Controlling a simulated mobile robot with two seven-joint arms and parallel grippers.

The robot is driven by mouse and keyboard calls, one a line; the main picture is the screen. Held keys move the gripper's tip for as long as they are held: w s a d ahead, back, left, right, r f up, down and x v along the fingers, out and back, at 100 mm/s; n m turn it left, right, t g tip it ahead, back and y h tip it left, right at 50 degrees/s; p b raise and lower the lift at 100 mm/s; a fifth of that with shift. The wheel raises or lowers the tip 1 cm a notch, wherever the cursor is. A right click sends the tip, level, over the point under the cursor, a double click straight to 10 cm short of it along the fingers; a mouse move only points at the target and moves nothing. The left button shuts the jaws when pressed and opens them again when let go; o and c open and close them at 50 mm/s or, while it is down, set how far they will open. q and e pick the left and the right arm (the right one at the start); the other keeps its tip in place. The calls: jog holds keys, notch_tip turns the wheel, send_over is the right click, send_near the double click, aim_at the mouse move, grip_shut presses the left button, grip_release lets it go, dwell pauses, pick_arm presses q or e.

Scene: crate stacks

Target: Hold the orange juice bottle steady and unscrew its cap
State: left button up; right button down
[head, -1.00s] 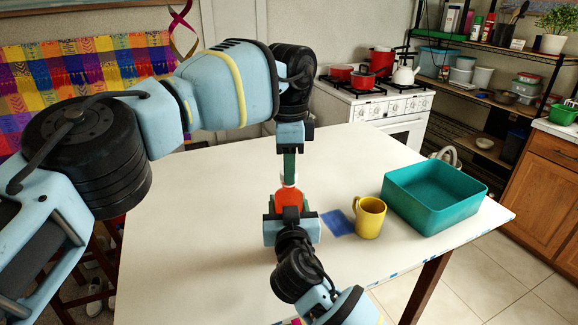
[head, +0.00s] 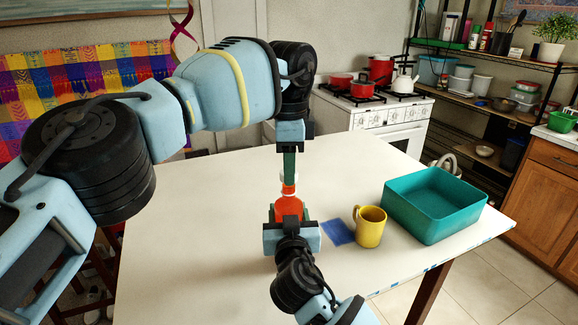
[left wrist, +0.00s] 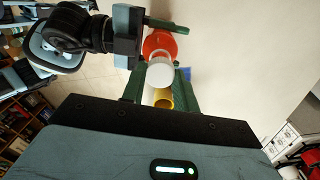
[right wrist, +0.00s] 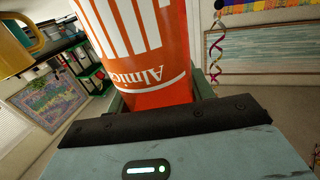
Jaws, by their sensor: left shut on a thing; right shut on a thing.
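The orange juice bottle (head: 289,208) stands upright above the table in the head view. Its striped orange label shows large in the right wrist view (right wrist: 150,45). My right gripper (head: 290,224) comes in from the front, shut around the bottle's body. My left gripper (head: 289,176) points straight down from above, its green fingers shut on the white cap. The cap (left wrist: 160,73) shows between the fingertips in the left wrist view, with the orange bottle behind it. The fingers partly hide the cap in the head view, and I cannot tell how far it is unscrewed.
A yellow mug (head: 370,227) stands on the white table (head: 190,250) right of the bottle, with a flat blue patch (head: 338,228) between them. A teal crate (head: 435,225) sits farther right. The table's left and front are clear. A stove (head: 375,120) and shelves stand beyond.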

pick_arm(q)
jog(key=shift+r, duration=2)
pick_arm(e)
jog(key=c, duration=0.5)
grip_release()
pick_arm(q)
jog(key=shift+w+f, duration=0.1)
jog(key=shift+f, duration=0.25)
jog(key=f, duration=0.1)
jog(key=f+b, duration=0.1)
jog(key=shift+w+f+g, duration=0.3)
jog(key=shift+f, duration=0.25)
pick_arm(e)
jog(key=s, duration=1.2)
jog(key=shift+d, duration=0.45)
